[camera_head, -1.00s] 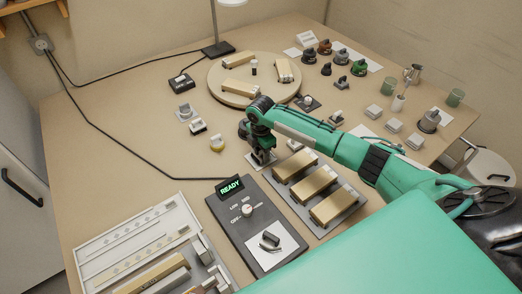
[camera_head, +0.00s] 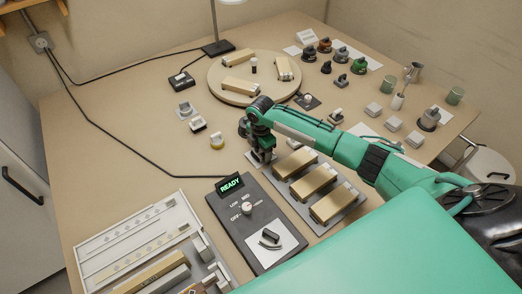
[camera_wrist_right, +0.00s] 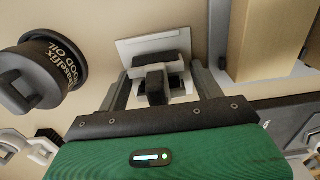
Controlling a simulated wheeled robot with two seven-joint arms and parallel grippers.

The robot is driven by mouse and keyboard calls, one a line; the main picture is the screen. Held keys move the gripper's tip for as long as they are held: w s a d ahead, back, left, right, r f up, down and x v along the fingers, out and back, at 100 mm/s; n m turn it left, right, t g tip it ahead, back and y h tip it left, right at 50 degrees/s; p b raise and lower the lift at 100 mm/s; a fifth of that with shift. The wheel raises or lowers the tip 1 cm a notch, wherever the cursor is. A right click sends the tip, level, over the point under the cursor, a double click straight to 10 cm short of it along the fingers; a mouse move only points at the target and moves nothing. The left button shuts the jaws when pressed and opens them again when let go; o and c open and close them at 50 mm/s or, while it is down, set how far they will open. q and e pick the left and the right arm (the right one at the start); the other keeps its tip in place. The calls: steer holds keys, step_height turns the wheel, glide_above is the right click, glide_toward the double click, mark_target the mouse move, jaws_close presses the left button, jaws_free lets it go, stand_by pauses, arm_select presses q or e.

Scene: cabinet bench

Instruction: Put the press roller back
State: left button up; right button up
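My right gripper (camera_head: 261,153) is low over the bench, just behind the row of wooden blocks. In the right wrist view its two fingers (camera_wrist_right: 160,88) stand apart on either side of a small tool with a dark upright handle (camera_wrist_right: 155,82) and a grey body, probably the press roller. Gaps show between the handle and both fingers. The tool is on a pale square plate (camera_wrist_right: 130,48). In the head view the gripper mostly hides it. My left gripper is not in view.
A dark wood oil tin (camera_wrist_right: 42,72) stands close left of the gripper in the wrist view. A tray of wooden blocks (camera_head: 345,208) and a control box reading READY (camera_head: 222,208) lie nearby. A round turntable (camera_head: 222,88) stands behind.

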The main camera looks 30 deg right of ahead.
steer(key=shift+f, duration=0.15)
step_height(320, 180, up, 13)
steer(key=shift+w+f, duration=0.15)
steer(key=shift+f, duration=0.05)
steer(key=shift+r, duration=0.4)
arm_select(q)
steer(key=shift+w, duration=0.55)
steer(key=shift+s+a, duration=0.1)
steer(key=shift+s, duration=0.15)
